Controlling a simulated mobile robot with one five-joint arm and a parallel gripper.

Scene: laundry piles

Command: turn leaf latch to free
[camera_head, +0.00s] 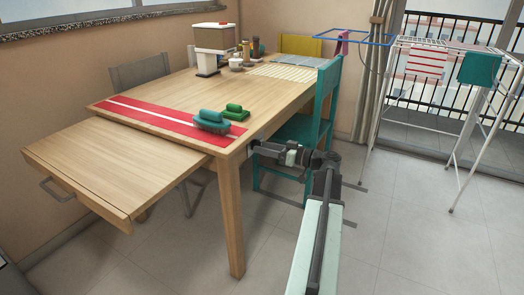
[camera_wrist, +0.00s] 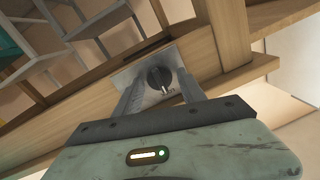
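The leaf latch (camera_wrist: 159,79) is a dark round knob on a grey metal plate, fixed to the side of the wooden table frame in the wrist view. Small marks show on the plate beside the knob, too small to read. My gripper (camera_wrist: 158,94) is open, with one grey finger on each side of the knob and gaps visible between. In the head view my gripper (camera_head: 256,149) is at the table's near right corner and mostly hides the latch. The wooden leaf (camera_head: 110,165) sticks out from the table's left end, with a grey handle (camera_head: 57,190).
The table (camera_head: 175,92) carries a red runner (camera_head: 165,120), green brushes (camera_head: 211,121) and a coffee machine (camera_head: 212,45). A teal chair (camera_head: 326,105) stands close behind my arm. A drying rack (camera_head: 455,105) is at the right. The floor in front right is clear.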

